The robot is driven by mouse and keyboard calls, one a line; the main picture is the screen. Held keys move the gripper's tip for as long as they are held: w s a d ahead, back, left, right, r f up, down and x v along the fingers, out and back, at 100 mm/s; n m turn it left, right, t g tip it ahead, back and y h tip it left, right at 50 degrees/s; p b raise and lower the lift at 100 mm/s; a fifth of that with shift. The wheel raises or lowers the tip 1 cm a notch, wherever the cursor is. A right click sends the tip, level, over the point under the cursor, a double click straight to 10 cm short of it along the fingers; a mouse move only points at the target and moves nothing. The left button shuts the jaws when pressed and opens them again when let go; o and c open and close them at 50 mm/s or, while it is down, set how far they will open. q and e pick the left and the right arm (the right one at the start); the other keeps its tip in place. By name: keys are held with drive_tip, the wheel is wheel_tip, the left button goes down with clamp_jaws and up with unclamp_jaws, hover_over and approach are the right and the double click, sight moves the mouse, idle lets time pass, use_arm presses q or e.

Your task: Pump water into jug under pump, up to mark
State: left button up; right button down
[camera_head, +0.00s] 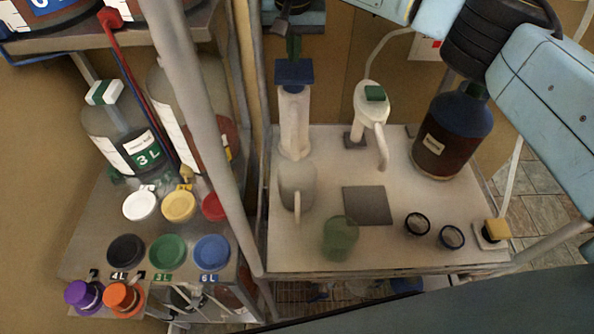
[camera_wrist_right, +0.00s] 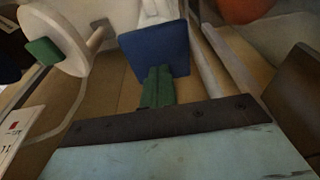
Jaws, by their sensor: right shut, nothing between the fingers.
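A white pump (camera_head: 294,122) with a square blue top plate stands at the back left of the pale table. A grey translucent jug (camera_head: 285,183) with a pale handle stands in front of the pump's foot. Its mark and water level cannot be made out. My right gripper (camera_head: 293,48) points down over the blue plate with its green fingers shut and empty. In the right wrist view the fingers (camera_wrist_right: 158,88) overlap the near edge of the blue plate (camera_wrist_right: 155,48); whether they touch it I cannot tell. My left gripper is not in view.
A second white dispenser (camera_head: 371,105) with a green button stands right of the pump. A dark bottle (camera_head: 453,135) is at the back right. A grey square pad (camera_head: 368,205), a green translucent cup (camera_head: 340,238) and two dark rings lie in front. A rack with bottles and coloured lids is left.

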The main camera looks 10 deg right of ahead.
sight(294, 69)
drive_tip(key=shift+f, duration=0.15)
idle(0.5)
drive_tip(key=shift+f+b, duration=1.35)
drive_tip(key=shift+f, duration=0.85)
drive_tip(key=shift+r+p, duration=1.3)
drive_tip(key=shift+r, duration=1)
drive_tip(key=shift+f, duration=0.1)
drive_tip(key=shift+f+b, duration=1.35)
drive_tip(key=shift+f, duration=0.85)
drive_tip(key=shift+r+p, duration=1.35)
drive_tip(key=shift+r, duration=0.95)
drive_tip(key=shift+f, duration=0.1)
